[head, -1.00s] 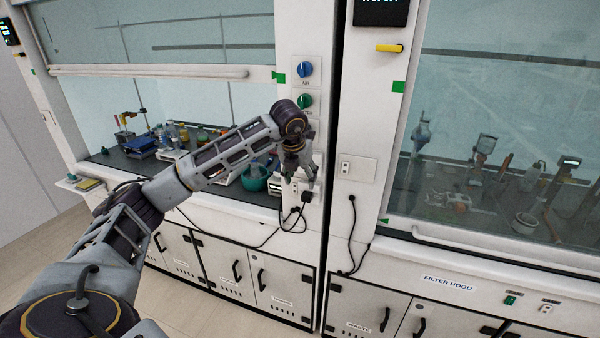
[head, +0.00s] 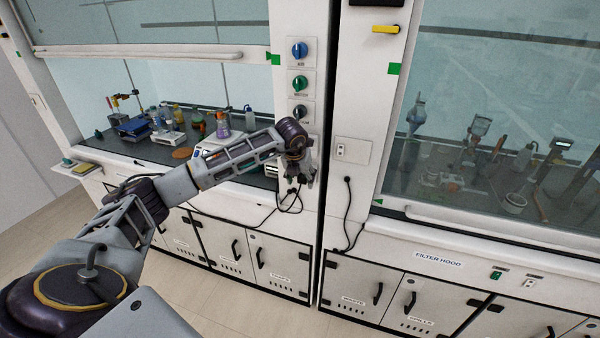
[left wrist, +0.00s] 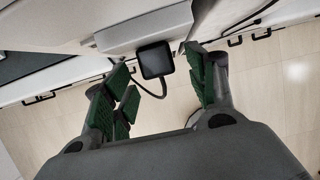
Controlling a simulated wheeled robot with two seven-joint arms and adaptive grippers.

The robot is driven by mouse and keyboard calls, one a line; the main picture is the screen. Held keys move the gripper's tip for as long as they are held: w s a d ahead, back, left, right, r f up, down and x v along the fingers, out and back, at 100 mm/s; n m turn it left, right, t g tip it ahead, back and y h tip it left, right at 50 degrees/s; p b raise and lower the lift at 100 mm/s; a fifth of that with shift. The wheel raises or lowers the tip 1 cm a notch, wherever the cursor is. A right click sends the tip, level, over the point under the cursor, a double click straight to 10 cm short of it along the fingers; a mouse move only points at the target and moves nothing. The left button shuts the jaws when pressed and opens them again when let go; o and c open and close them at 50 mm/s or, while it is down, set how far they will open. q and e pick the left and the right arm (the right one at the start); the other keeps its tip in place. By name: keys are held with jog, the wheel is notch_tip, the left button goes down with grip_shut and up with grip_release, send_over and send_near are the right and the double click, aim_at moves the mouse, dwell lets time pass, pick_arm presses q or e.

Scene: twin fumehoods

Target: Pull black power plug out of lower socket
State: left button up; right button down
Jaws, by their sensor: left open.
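The black power plug (left wrist: 154,60) sits at the white socket panel in the left wrist view, with its black cable curving down from it. My left gripper (left wrist: 160,66) is open, with green-padded fingers on either side of the plug. A gap shows between the plug and the fingers on both sides. In the head view my left gripper (head: 302,174) is at the panel between the two hoods and mostly hides the plug and the lower socket. The plug's black cable (head: 291,207) loops below the gripper. My right gripper is not in view.
Blue, green and dark knobs (head: 299,50) stand out above the gripper. Another socket (head: 341,149) is on the right hood's post, with a black cable (head: 348,210) below. Glassware stands inside both hoods. The floor in front is clear.

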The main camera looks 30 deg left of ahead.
pick_arm(q)
jog(key=shift+w+f, duration=0.1)
jog(key=shift+f, duration=0.15)
jog(key=c, duration=0.9)
jog(key=shift+o, duration=1.2)
jog(key=c, duration=0.4)
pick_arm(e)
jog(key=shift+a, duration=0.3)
pick_arm(q)
jog(key=shift+s, duration=0.25)
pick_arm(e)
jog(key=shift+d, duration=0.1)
pick_arm(q)
jog(key=shift+s+d, duration=0.1)
jog(key=shift+s, duration=0.2)
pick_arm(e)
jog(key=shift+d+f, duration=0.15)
